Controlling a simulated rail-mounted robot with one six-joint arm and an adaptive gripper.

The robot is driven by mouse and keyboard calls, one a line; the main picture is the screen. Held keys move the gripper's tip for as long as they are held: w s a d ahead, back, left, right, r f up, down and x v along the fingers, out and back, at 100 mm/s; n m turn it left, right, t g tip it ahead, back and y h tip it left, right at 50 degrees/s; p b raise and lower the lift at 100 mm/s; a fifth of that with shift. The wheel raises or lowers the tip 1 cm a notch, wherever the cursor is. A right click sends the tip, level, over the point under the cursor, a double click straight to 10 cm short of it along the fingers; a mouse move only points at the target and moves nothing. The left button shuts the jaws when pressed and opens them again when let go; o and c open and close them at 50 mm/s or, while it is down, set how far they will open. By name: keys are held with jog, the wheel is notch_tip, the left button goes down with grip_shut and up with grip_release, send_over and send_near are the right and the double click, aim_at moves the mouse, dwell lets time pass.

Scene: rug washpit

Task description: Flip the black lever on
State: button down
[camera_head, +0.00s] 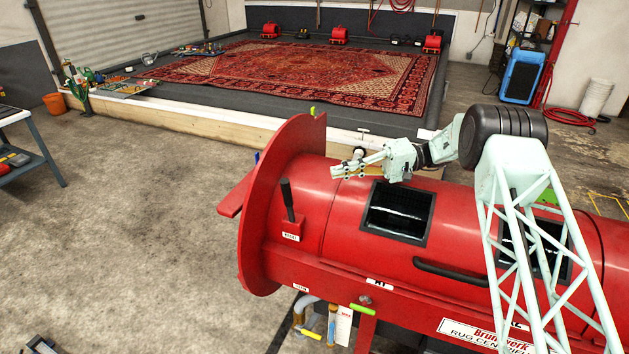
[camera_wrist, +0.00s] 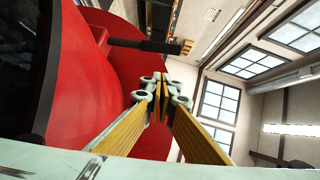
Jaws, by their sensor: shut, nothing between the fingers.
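The black lever (camera_head: 287,199) stands nearly upright, tilted slightly, on a small red labelled base near the left end of the red drum machine (camera_head: 330,235). In the wrist view the lever (camera_wrist: 145,45) shows as a dark bar beyond the fingers, towards the top. My gripper (camera_head: 336,170) is above the drum, to the right of and higher in the picture than the lever. Its yellow-padded fingers (camera_wrist: 161,92) are shut with nothing between them. The fingers and the lever appear apart.
A round red flange (camera_head: 262,220) rises at the drum's left end, beside the lever. A dark square opening (camera_head: 398,212) and a black handle (camera_head: 450,272) lie to the right. A patterned rug (camera_head: 290,75) lies in the pit behind.

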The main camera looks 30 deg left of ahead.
aim_at(289, 204)
jog(key=s+d+b+x, duration=0.2)
jog(key=x, duration=1)
jog(key=shift+s+a+f, duration=0.2)
jog(key=shift+a+f, duration=0.05)
jog(key=shift+a, duration=0.05)
dwell(0.5)
jog(key=shift+s, duration=0.2)
jog(key=shift+s, duration=0.2)
